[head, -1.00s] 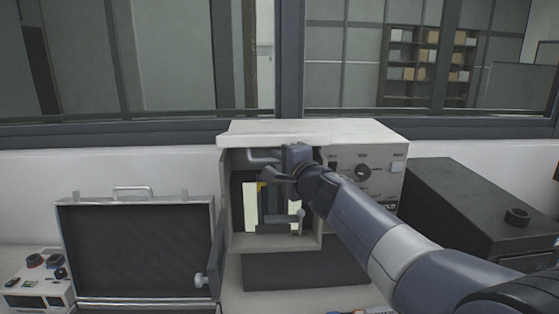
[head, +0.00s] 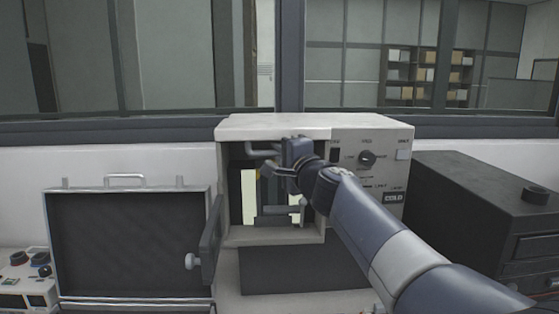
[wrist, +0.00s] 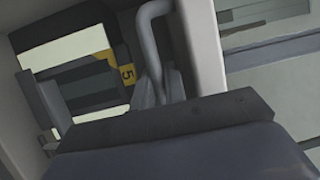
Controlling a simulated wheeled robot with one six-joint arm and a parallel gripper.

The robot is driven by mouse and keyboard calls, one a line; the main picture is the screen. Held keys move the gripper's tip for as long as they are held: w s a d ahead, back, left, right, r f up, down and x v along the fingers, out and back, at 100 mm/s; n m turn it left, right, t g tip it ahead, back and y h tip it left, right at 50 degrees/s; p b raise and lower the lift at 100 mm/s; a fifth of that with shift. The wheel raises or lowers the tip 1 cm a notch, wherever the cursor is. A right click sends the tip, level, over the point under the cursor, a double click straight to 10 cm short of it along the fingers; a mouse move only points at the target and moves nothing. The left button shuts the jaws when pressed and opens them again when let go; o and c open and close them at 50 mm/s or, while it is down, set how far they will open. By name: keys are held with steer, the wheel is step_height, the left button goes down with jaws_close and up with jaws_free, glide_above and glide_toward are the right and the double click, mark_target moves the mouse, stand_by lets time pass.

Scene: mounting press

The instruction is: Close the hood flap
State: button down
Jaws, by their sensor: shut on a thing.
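The press (head: 372,190) is a beige box with a pale top (head: 315,124) and an open front recess on its left side. A bent grey bar handle (head: 262,151) shows at the top of this recess. My gripper (head: 290,165) is at the recess's upper right and is shut on the handle. In the wrist view the handle (wrist: 152,35) runs down between my gripper's fingers (wrist: 158,85). The hood flap's own panel and its angle cannot be made out clearly.
A dark cabinet (head: 480,205) stands close on the right. A control box (head: 22,280) is at far left.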

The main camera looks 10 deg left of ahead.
steer(key=shift+f, duration=0.2)
steer(key=c, duration=1.7)
jaws_free()
steer(key=shift+w, duration=0.1)
steer(key=shift+c, duration=0.2)
steer(key=r+b+v, duration=0.1)
steer(key=b+v, duration=0.1)
steer(key=v, duration=0.8)
steer(key=shift+s+d+f+b, duration=0.25)
steer(key=shift+s+f+b, duration=0.15)
steer(key=shift+f, duration=0.1)
steer(key=shift+w, duration=0.1)
steer(key=p+x, duration=0.3)
steer(key=x, duration=0.7)
steer(key=shift+w+a+r, duration=0.1)
steer(key=shift+w+a, duration=0.15)
steer(key=shift+a, duration=0.05)
steer(key=shift+r, duration=0.15)
